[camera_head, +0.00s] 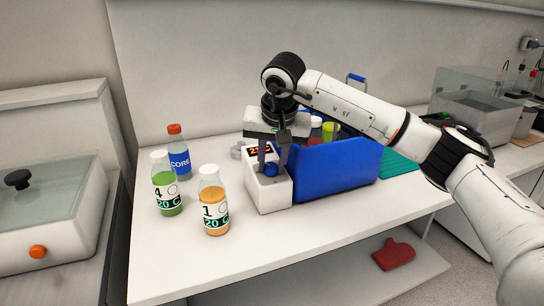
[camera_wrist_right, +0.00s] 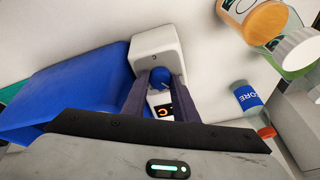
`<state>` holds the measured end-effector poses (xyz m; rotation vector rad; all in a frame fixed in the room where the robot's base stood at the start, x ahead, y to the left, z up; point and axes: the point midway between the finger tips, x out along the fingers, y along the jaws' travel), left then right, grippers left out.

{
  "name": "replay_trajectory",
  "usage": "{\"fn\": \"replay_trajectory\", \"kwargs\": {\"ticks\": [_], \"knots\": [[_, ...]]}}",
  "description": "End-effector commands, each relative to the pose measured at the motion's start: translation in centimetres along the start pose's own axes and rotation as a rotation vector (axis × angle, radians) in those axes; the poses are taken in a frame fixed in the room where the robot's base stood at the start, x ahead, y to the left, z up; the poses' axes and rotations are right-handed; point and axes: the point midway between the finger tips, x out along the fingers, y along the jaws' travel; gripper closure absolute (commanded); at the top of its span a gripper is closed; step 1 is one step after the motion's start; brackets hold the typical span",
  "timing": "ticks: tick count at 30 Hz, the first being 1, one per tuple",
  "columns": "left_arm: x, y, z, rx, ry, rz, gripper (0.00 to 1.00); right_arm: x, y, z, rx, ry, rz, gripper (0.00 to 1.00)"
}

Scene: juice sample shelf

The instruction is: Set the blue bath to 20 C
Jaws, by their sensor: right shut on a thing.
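The blue bath (camera_head: 335,168) stands mid-table, with a white control box (camera_head: 268,196) at its left front. The box carries a dark display (camera_head: 261,150) with orange digits, partly hidden by my fingers so I cannot read them surely. A blue knob (camera_head: 270,170) sits on the box; it also shows in the right wrist view (camera_wrist_right: 160,75). My right gripper (camera_head: 272,162) points down from above, its two fingers shut on the knob from both sides. The blue bath's wall (camera_wrist_right: 75,85) lies left of the fingers in the wrist view. My left gripper is not in view.
A green juice bottle (camera_head: 166,190), an orange juice bottle (camera_head: 213,205) and a blue CORE bottle (camera_head: 180,158) stand left of the box. A lidded bath with an orange knob (camera_head: 38,251) is far left. A red mitt (camera_head: 393,254) lies on the lower shelf.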

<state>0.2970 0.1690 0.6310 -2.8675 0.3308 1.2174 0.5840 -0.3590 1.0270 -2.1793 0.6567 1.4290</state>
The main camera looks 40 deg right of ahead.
Motion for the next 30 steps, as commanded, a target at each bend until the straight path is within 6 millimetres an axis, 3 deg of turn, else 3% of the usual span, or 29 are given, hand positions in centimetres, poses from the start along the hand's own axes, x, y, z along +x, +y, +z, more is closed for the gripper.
{"fn": "replay_trajectory", "kwargs": {"ticks": [18, 30], "knots": [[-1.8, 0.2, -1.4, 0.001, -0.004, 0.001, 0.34, -0.2, -0.1, -0.2, 0.576, 0.004, 0.076, 0.96], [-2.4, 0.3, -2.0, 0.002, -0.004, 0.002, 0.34, -0.2, -0.1, -0.2, 0.844, 0.004, 0.112, 0.96]]}}
